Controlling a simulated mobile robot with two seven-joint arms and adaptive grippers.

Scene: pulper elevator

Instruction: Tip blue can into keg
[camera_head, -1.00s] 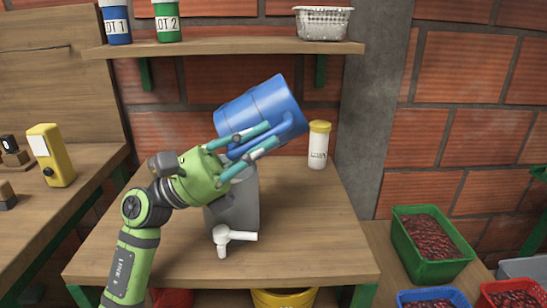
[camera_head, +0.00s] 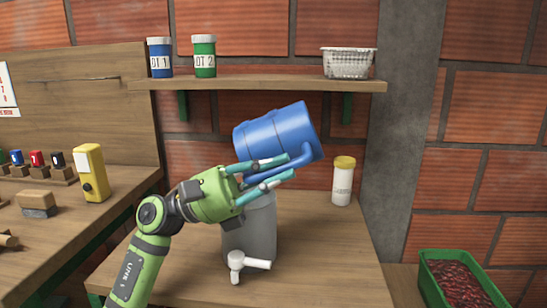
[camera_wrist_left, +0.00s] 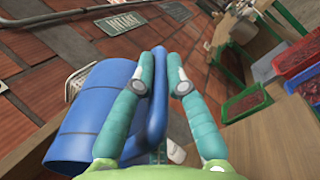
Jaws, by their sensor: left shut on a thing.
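The blue can (camera_head: 276,134) is held tilted well over on its side above the keg. My left gripper (camera_head: 285,172) is shut on the can's blue handle; the handle (camera_wrist_left: 158,95) shows between the two fingers in the left wrist view, with the can body (camera_wrist_left: 92,115) to the left. The grey keg (camera_head: 250,232) stands upright on the wooden table below, with a white tap (camera_head: 247,264) low on its front. The keg's upper part is partly hidden behind my gripper and the can. No liquid is visible between can and keg. My right gripper is not in view.
A white jar with a yellow lid (camera_head: 343,182) stands right of the can. A shelf (camera_head: 265,85) above holds two labelled jars and a white basket (camera_head: 349,63). A yellow device (camera_head: 90,173) stands on the left bench. A green crate (camera_head: 455,285) is at lower right.

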